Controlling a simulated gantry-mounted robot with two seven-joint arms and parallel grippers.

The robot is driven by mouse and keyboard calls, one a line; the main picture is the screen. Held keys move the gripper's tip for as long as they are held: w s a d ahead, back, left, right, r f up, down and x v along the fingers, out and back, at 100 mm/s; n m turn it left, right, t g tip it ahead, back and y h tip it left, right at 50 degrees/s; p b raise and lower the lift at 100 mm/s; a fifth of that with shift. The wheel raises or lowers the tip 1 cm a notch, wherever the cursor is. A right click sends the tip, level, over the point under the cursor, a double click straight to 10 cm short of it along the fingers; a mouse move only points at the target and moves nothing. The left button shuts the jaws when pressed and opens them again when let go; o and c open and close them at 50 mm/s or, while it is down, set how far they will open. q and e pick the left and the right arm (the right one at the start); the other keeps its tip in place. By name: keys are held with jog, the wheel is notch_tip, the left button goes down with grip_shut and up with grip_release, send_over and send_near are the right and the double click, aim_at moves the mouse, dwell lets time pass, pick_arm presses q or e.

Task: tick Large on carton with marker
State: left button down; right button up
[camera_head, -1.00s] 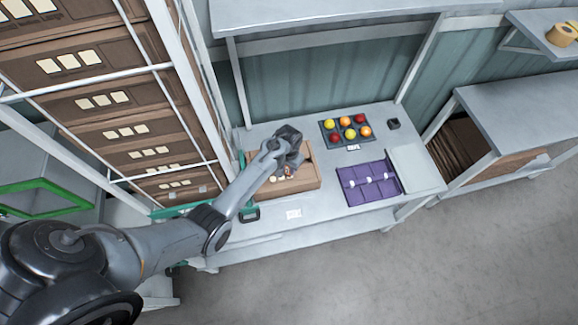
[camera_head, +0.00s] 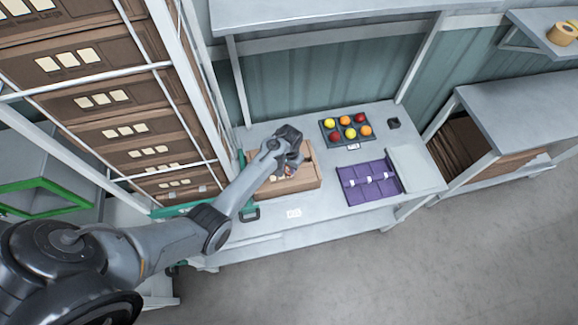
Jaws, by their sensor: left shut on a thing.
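A brown carton (camera_head: 306,180) sits on the grey bench at its left end. My left gripper (camera_head: 290,168) is over the carton and covers much of it. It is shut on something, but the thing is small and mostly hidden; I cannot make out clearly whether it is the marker. Small pale patches show on the carton just below the gripper, too small to read. I cannot tell whether the held thing touches the carton. My right gripper is not in view.
A dark tray (camera_head: 344,142) of red, yellow and orange tomatoes stands at the back. A purple folded insert (camera_head: 345,186) lies right of the carton. A small white card (camera_head: 294,213) lies near the front edge. Stacked cartons (camera_head: 110,100) in a rack rise at left.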

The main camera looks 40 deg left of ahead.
pick_arm(q)
jog(key=shift+f+b, duration=0.3)
jog(key=shift+f, duration=0.15)
dwell(0.4)
jog(key=shift+w+a+b, duration=0.1)
jog(key=shift+w+b, duration=0.35)
jog(key=shift+w, duration=0.15)
jog(key=shift+s+p, duration=0.6)
jog(key=shift+p, duration=0.1)
dwell(0.4)
jog(key=shift+r, duration=0.1)
notch_tip(320, 180, up, 5)
jog(key=p, duration=0.6)
jog(key=shift+r, duration=0.45)
dwell(0.4)
